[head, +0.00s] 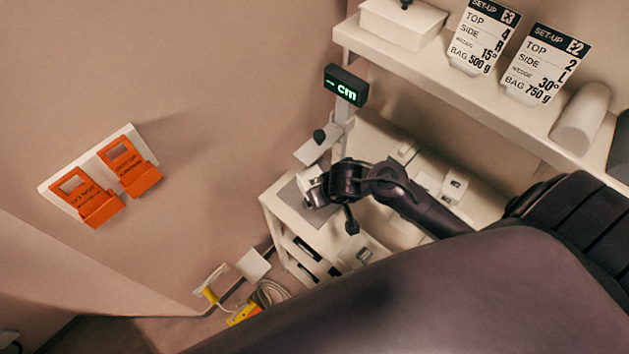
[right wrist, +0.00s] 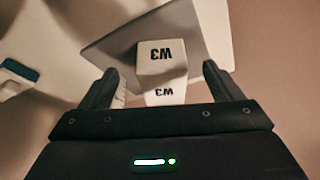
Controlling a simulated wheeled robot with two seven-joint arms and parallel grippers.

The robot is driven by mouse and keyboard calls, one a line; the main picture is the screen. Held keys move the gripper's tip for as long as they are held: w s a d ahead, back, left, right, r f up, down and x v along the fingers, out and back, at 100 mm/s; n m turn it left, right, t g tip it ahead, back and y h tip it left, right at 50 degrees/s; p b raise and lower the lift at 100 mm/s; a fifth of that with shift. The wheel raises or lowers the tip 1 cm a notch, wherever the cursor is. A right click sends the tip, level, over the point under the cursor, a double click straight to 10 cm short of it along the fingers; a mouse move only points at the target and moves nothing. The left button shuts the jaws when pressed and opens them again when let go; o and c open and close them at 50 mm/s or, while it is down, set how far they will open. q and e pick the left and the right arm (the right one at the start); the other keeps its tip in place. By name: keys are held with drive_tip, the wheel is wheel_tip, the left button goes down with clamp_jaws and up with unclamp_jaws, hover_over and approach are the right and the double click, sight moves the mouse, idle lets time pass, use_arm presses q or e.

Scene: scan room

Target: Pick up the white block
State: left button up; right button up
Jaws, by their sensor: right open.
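The white block (right wrist: 162,56) marked W3 on two faces shows in the right wrist view, over a grey-and-white surface (right wrist: 110,42). My right gripper (right wrist: 160,76) is open, with one dark finger on each side of the block and visible gaps between. In the head view my right gripper (head: 318,188) is over the grey mat (head: 296,203) on a white cabinet, below the post of the display. A pale shape beside its fingers there may be the block, but it is partly hidden. My left gripper is not in view.
A display reading "cm" (head: 346,86) stands on a post close behind my right gripper. A shelf (head: 440,75) with set-up cards (head: 484,36) and a white roll (head: 580,118) runs above my arm. Orange holders (head: 128,167) hang on the left wall.

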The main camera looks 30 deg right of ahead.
sight(307, 178)
drive_tip(key=shift+w, duration=1.2)
drive_tip(key=shift+w+r, duration=0.1)
drive_tip(key=shift+w, duration=0.2)
drive_tip(key=x, duration=0.5)
drive_tip(key=shift+w+d, duration=0.1)
drive_tip(key=shift+c, duration=0.6)
drive_tip(key=c, duration=0.5)
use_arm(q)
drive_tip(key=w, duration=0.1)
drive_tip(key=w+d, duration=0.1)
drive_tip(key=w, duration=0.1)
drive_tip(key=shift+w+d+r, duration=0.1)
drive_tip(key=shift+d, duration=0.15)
use_arm(e)
drive_tip(key=c, duration=0.8)
